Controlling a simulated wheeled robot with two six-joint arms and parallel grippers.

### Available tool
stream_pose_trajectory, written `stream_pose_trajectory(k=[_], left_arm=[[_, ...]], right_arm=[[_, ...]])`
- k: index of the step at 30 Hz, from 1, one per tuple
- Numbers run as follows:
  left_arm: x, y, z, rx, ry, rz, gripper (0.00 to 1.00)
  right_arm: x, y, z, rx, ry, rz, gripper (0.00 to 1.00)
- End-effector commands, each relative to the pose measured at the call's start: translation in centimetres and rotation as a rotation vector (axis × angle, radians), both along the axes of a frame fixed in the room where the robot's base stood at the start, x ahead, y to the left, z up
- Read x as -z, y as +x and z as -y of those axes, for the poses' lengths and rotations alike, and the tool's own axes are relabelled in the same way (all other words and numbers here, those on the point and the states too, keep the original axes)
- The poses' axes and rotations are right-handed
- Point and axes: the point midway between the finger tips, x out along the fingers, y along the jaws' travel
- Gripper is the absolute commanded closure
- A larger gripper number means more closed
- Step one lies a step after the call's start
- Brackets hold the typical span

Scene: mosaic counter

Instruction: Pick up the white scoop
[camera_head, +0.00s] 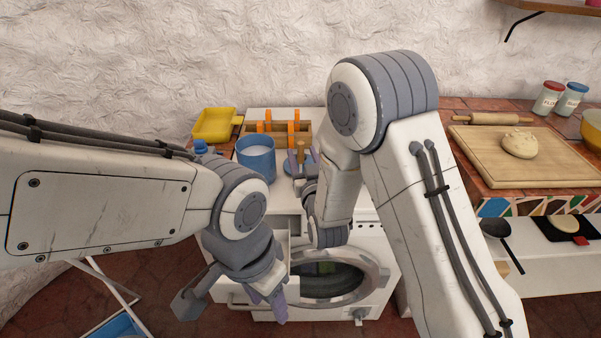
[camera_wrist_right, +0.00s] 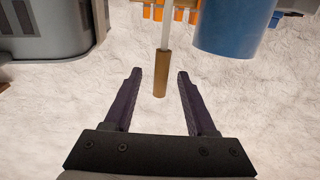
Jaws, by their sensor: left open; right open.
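A white shaft with a brown wooden handle (camera_wrist_right: 161,75), which looks like the white scoop, shows in the right wrist view; its far end is cut off. In the head view its wooden handle (camera_head: 301,150) stands upright beside the blue tub (camera_head: 256,158) of white powder. My right gripper (camera_wrist_right: 159,72) is open, with the handle's end between its two purple fingers and a gap on both sides. It also shows in the head view (camera_head: 302,162), partly behind my arm. My left gripper (camera_head: 267,298) is open and empty, low in front of the white washing machine (camera_head: 378,262).
A yellow tray (camera_head: 214,125) and a wooden caddy with orange parts (camera_head: 277,132) stand behind the blue tub, which hangs close by in the wrist view (camera_wrist_right: 232,25). A cutting board (camera_head: 478,152) with dough and a rolling pin lies at right. The wall is close behind.

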Motion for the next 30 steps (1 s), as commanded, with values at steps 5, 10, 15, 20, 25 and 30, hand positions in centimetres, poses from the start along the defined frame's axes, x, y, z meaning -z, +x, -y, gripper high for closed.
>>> stream_pose_trajectory(k=[5, 10, 15, 20, 25, 30], left_arm=[[-1.5, 0.0, 0.0, 0.000, 0.000, 0.000, 0.50], [-1.9, 0.0, 0.0, 0.000, 0.000, 0.000, 0.50], [-1.9, 0.0, 0.0, 0.000, 0.000, 0.000, 0.50], [-1.9, 0.0, 0.0, 0.000, 0.000, 0.000, 0.50], [-1.9, 0.0, 0.0, 0.000, 0.000, 0.000, 0.50], [-1.9, 0.0, 0.0, 0.000, 0.000, 0.000, 0.50]], right_arm=[[-0.6, 2.5, -0.6, 0.001, 0.000, -0.001, 0.44], [-0.4, 4.4, -1.0, 0.000, -0.001, 0.000, 0.44], [-0.2, 4.8, -1.1, 0.000, -0.001, -0.002, 0.44], [-0.2, 4.8, -1.1, 0.000, -0.001, -0.001, 0.59], [-0.2, 4.8, -1.1, 0.000, 0.000, -0.001, 1.00], [-0.3, 4.8, -1.1, -0.001, 0.000, 0.001, 1.00]])
